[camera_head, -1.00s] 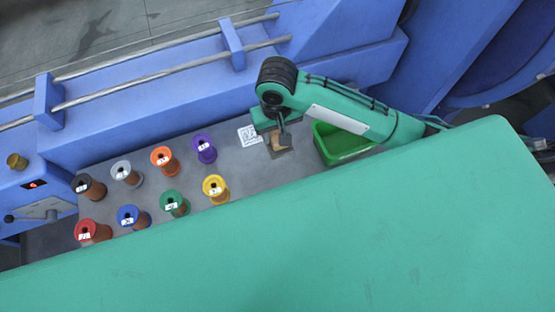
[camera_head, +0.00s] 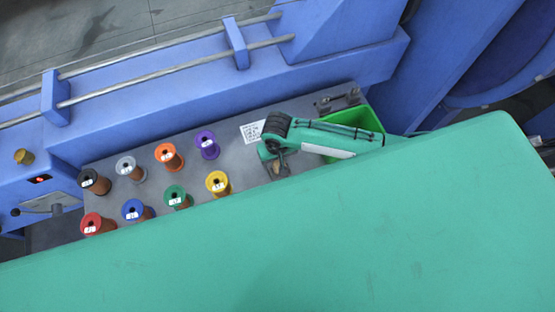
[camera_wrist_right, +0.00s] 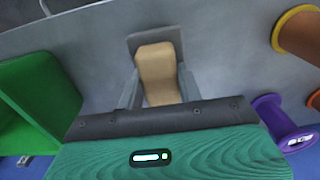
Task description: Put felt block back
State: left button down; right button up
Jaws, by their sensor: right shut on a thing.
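The felt block (camera_wrist_right: 158,66) is a tan block between the two grey fingers of my right gripper (camera_wrist_right: 158,88) in the right wrist view. My right gripper is shut on it. A darker grey square (camera_wrist_right: 148,38) shows just beyond the block, over the grey table; I cannot tell whether the block touches it. In the head view my right gripper (camera_head: 277,170) is low over the grey table (camera_head: 238,158), left of the green bin, with the block mostly hidden. My left gripper is not in view.
Several coloured wire spools, including a yellow one (camera_head: 217,183) and a purple one (camera_head: 207,145), stand left of the gripper. A white printed label (camera_head: 252,131) lies behind it. A green bin (camera_head: 362,119) stands right, with small dark metal parts (camera_head: 338,99) behind it.

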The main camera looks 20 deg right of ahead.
jog(key=shift+f, duration=0.8)
jog(key=shift+f, duration=0.1)
jog(key=o, duration=1)
jog(key=shift+c, duration=0.2)
notch_tip(320, 180, up, 12)
jog(key=shift+b, duration=0.45)
